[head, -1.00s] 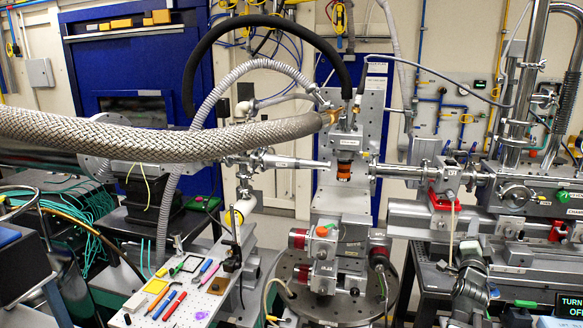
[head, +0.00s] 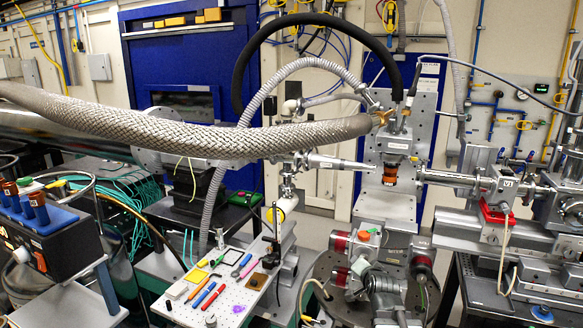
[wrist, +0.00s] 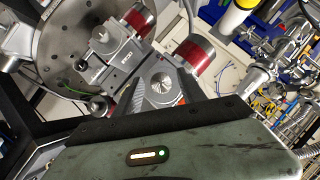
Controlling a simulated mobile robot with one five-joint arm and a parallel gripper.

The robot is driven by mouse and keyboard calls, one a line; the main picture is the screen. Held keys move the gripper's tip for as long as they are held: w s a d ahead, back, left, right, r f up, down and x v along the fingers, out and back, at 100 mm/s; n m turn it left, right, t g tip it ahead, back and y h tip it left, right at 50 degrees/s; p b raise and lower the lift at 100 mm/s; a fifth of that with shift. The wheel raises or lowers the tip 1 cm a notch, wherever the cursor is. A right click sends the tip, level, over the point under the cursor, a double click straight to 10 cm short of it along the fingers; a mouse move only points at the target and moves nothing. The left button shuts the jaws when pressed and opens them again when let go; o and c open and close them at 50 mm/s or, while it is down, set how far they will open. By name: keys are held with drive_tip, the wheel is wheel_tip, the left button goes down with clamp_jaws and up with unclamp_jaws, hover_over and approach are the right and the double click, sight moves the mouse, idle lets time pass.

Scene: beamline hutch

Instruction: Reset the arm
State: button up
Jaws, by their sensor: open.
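My gripper (wrist: 165,142) seems to be the grey-green body with a lit bar and dark front edge along the bottom of the wrist view. I cannot tell the gap between gripper and stage.
A white perforated board (head: 178,309) with several small tools lies left of the stage. A braided hose (head: 180,135) crosses above. Beam pipes (head: 450,178) and a red-based valve (head: 495,213) are at right.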

drive_tip(key=s+a+f+n+g+y, duration=0.1)
drive_tip(key=s+a+f+n+g, duration=0.5)
drive_tip(key=s+f, duration=0.25)
drive_tip(key=s+f+n+g, duration=0.2)
drive_tip(key=s+f+g, duration=0.2)
drive_tip(key=s, duration=0.9)
drive_tip(key=g, duration=0.2)
drive_tip(key=shift+a+f+n+g+h, duration=0.2)
drive_tip(key=shift+n+g+h, duration=0.1)
drive_tip(key=shift+n, duration=0.1)
drive_tip(key=shift+d, duration=0.15)
